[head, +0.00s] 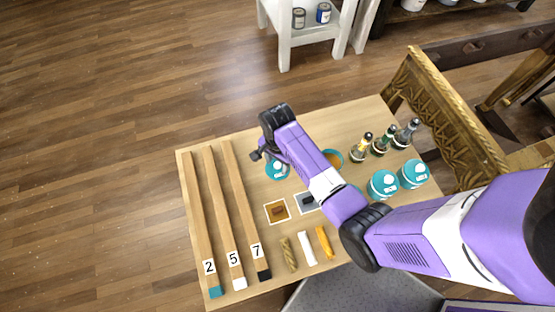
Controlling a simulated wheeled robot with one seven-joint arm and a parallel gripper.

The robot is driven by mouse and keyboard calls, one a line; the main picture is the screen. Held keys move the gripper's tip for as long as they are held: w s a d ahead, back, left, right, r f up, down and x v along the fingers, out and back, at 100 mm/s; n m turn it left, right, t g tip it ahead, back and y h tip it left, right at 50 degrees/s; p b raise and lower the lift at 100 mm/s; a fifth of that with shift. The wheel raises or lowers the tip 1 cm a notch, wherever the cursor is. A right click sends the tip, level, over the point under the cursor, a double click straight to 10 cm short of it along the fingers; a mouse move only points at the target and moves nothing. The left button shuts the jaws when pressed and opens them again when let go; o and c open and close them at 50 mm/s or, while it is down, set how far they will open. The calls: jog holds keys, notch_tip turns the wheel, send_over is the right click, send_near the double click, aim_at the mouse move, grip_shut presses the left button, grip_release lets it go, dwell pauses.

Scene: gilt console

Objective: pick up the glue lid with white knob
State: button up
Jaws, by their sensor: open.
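A round teal lid with a white knob (277,170) lies on the light wooden table (300,262). My gripper (265,157) is open, just above or beside its upper left edge; I cannot tell whether they touch. My arm hides part of the view around the lid. Two more teal round pieces with white on top, one nearer (383,184) and one further right (413,174), stand at the right of the table. A teal pot with an orange inside (334,158) shows partly behind my arm.
Three small dark-topped bottles (383,141) stand at the back right. Long wooden strips numbered 2, 5 and 7 (215,205) lie at the left. Small square cards (277,210) and short sticks (306,248) lie in the middle front. A carved wooden chair (440,95) adjoins the right edge.

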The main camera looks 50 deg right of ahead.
grip_shut()
dwell(0.4)
